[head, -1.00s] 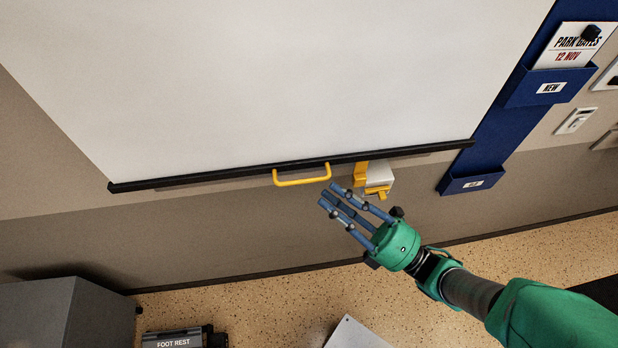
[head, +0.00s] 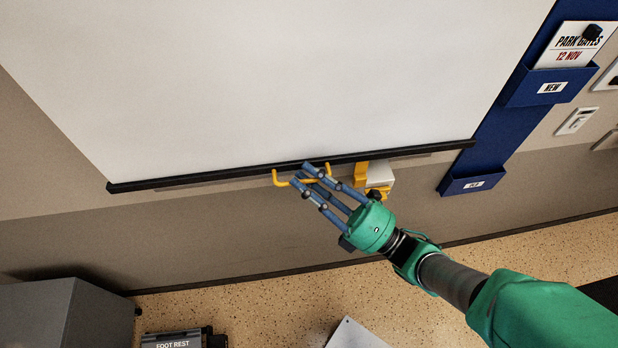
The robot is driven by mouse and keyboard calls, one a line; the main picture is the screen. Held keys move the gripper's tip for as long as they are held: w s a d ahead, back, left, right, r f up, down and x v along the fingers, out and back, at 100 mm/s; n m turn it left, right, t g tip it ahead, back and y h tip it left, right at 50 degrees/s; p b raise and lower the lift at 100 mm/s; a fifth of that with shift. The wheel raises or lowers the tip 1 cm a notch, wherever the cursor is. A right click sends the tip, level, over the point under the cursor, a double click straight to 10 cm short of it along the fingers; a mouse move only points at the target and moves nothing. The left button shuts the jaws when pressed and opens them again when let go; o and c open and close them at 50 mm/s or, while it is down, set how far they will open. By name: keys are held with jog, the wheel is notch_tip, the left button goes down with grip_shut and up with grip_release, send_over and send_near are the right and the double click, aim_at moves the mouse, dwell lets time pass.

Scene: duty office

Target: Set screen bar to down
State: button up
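The white screen (head: 270,80) hangs on the wall and ends in a black screen bar (head: 200,178) along its lower edge. A yellow handle (head: 279,182) hangs from the middle of the bar. My gripper (head: 302,177) is at the handle, its blue fingers reaching over it and hiding its middle. The fingers look spread apart, with the handle between or behind them; I cannot tell whether they touch it. A yellow and white latch-like fitting (head: 379,172) sits just right of the handle, partly hidden by my gripper.
A blue wall strip with document pockets (head: 548,88) is right of the screen, with switches (head: 577,121) beyond it. A grey cabinet (head: 60,315) and a foot rest box (head: 172,339) stand at lower left.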

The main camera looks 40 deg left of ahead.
grip_shut()
jog(key=shift+f, duration=0.1)
notch_tip(320, 180, down, 10)
jog(key=shift+r+b, duration=0.25)
jog(key=shift+b, duration=0.15)
grip_release()
jog(key=shift+f, duration=0.1)
jog(key=shift+d, duration=0.2)
dwell(0.4)
